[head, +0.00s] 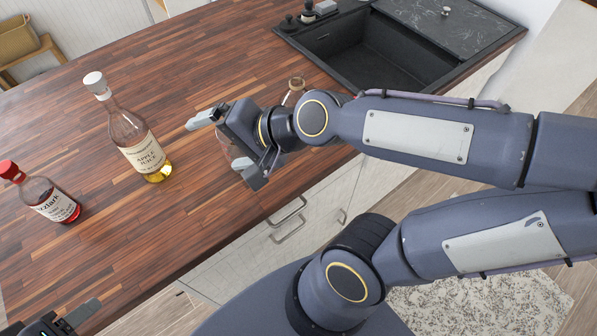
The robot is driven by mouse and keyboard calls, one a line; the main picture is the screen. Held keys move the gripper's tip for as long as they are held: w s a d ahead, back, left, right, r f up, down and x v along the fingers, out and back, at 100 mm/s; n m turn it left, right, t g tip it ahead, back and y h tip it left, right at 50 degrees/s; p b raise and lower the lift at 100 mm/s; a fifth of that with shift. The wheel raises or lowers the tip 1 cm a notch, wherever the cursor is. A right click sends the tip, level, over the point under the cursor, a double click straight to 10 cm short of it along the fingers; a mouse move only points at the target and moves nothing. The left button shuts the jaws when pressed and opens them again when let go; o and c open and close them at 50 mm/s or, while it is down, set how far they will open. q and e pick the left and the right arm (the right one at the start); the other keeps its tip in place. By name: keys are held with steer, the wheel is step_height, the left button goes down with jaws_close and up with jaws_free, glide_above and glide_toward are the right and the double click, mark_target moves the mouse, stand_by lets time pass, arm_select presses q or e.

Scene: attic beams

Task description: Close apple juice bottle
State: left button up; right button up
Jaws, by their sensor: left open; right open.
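The apple juice bottle (137,145) stands upright on the wooden counter, left of centre in the head view. It is clear glass with a cream label and a little yellow liquid at the bottom. A white cap (95,83) is at the top of its neck; I cannot tell how firmly it sits. My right gripper (226,150) is open, to the right of the bottle and apart from it, with its fingers pointing left. My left gripper (60,322) shows only partly at the bottom left corner, open, well below the bottle.
A red-capped bottle (48,200) with red liquid stands on the counter (195,60) at the left. A clear glass vessel (295,88) is partly hidden behind my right arm. A black sink (375,55) is at the back right. The counter behind the juice bottle is clear.

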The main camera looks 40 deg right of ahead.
steer(key=s+d+f+n+g+h, duration=0.2)
steer(key=s+d+f+n, duration=0.3)
steer(key=s+d+n, duration=0.3)
steer(key=shift+s+n+g+h, duration=0.3)
steer(key=shift+s+n+g, duration=0.4)
steer(key=shift+s, duration=0.45)
